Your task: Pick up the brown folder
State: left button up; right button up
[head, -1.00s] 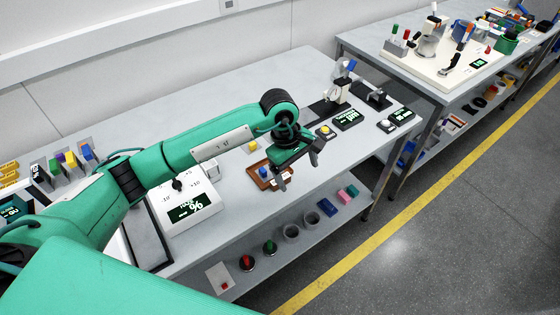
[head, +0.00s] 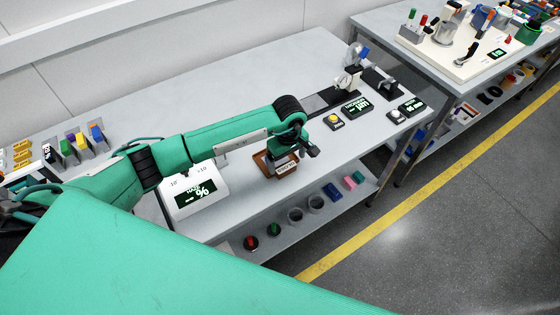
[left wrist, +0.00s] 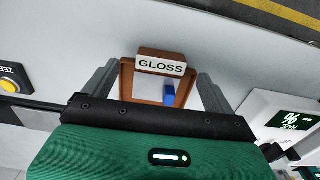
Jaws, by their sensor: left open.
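The brown folder (head: 262,162) is a shallow brown holder on the workbench, with a white label on its front; in the left wrist view the holder (left wrist: 160,54) reads GLOSS. A small blue piece (left wrist: 169,94) shows inside its frame. My left gripper (head: 293,145) is over the holder and hides part of it in the head view. In the left wrist view its two grey fingers (left wrist: 157,78) are open, one on each side of the holder. Whether they touch it, I cannot tell. My right gripper is not in view.
A white box with a % display (head: 194,190) stands left of the holder. A yellow-button unit (head: 334,121) and dark display boxes (head: 357,106) stand to the right. The bench (head: 230,85) behind is clear. Cups and buttons sit on the lower shelf (head: 277,245).

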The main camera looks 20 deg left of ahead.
aim_at(287, 167)
pick_arm(q)
notch_tip(287, 167, down, 3)
jog(key=shift+s+f+p, duration=0.1)
jog(key=shift+p, duration=0.85)
jog(key=shift+f, duration=0.5)
jog(key=c, duration=1.1)
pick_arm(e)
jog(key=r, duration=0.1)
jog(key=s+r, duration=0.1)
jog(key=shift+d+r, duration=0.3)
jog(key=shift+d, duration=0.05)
